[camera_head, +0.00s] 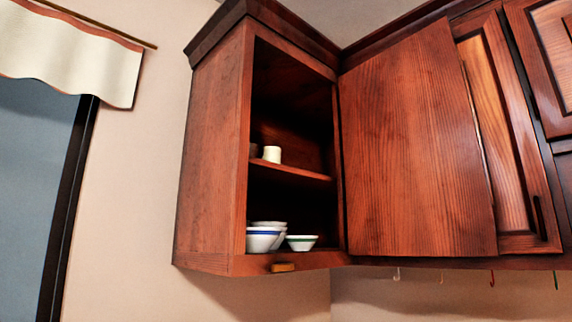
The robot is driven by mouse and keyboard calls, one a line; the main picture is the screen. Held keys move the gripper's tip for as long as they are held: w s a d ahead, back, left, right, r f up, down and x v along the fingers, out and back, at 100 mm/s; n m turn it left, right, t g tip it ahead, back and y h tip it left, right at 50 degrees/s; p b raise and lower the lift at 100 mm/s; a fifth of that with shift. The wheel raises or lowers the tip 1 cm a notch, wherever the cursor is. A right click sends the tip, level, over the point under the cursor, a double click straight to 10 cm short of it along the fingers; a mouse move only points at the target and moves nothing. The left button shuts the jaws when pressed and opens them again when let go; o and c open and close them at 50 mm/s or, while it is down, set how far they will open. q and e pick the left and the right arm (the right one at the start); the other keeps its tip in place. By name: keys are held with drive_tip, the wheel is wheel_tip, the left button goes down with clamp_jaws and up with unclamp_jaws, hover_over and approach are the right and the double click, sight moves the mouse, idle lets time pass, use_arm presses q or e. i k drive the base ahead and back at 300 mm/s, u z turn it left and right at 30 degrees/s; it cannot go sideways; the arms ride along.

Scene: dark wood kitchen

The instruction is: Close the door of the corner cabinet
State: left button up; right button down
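The corner cabinet (212,150) hangs on the wall in the head view, with its inside showing. Its door (412,150) stands wide open, swung to the right, so that its plain wood face shows and it covers part of the neighbouring cabinet. A shelf (300,174) divides the inside. A white cup (272,154) stands on the shelf beside a darker item. White bowls with a blue band (263,238) and a bowl with a green band (301,242) stand on the cabinet floor. Neither of my grippers is in view.
A neighbouring wall cabinet (505,150) with a dark handle (540,217) is partly behind the open door. Several small hooks (397,275) hang below. A window with a pale curtain (75,55) is at left. The space in front of the opening looks clear.

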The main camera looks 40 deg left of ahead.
sight(416, 182)
drive_tip(key=k, duration=0.1)
drive_tip(key=u, duration=2.5)
drive_tip(key=k, duration=0.75)
drive_tip(key=z, duration=0.95)
drive_tip(key=i, duration=1)
